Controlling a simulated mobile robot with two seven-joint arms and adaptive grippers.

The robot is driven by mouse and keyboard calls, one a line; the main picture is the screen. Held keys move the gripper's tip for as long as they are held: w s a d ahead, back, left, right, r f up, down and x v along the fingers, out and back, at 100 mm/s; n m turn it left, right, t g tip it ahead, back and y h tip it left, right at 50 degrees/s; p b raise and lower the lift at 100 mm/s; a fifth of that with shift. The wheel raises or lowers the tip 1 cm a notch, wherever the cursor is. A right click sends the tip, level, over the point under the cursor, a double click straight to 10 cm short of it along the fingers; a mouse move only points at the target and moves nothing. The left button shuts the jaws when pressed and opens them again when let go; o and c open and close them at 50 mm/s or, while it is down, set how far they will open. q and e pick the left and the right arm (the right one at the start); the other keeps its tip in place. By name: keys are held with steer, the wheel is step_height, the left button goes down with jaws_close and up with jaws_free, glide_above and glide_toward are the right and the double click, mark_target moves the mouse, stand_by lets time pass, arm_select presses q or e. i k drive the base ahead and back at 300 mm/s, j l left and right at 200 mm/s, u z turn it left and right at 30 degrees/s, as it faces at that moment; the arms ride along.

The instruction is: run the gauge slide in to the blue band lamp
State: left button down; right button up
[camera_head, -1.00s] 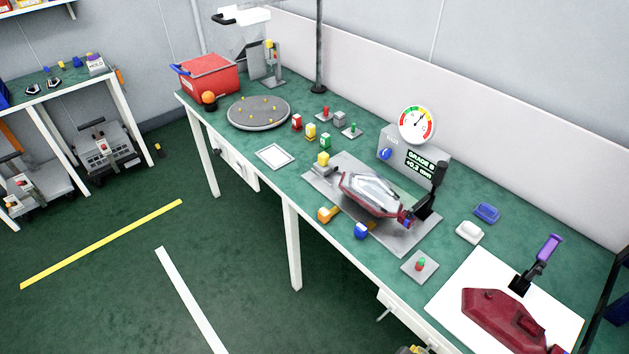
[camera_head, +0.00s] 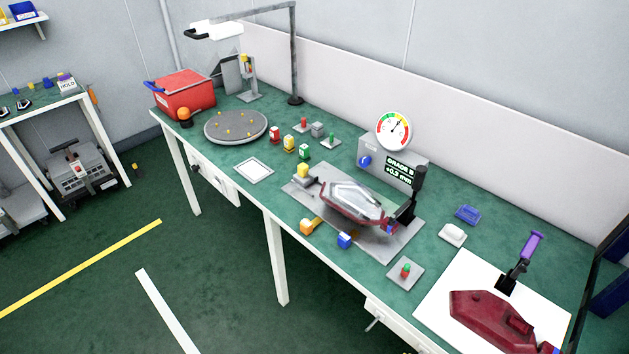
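A tail lamp with a clear top and dark red body (camera_head: 352,200) lies on a grey fixture plate (camera_head: 398,245) in the middle of the bench. A small blue and red piece (camera_head: 390,228) shows at its right end, beside a black upright handle (camera_head: 419,180). A yellow-topped block (camera_head: 303,172), possibly the gauge slide, sits at the plate's left end, apart from the lamp. Behind stands a dial gauge (camera_head: 393,130) on a grey box (camera_head: 372,150) with a green readout headed GRADE B. Neither of my grippers is in view.
An orange knob (camera_head: 308,226) and a blue knob (camera_head: 345,240) are at the plate's front edge. A second red lamp (camera_head: 490,318) lies on a white sheet (camera_head: 455,270) at right. A round grey turntable (camera_head: 235,126) and red bin (camera_head: 184,92) stand at left.

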mark_target(305, 178)
steer(key=i+j+z, duration=0.2)
steer(key=z, duration=0.25)
steer(key=i+j+z, duration=0.15)
steer(key=j+z, duration=0.3)
steer(key=i+j+z, duration=0.1)
steer(key=j+z, duration=0.35)
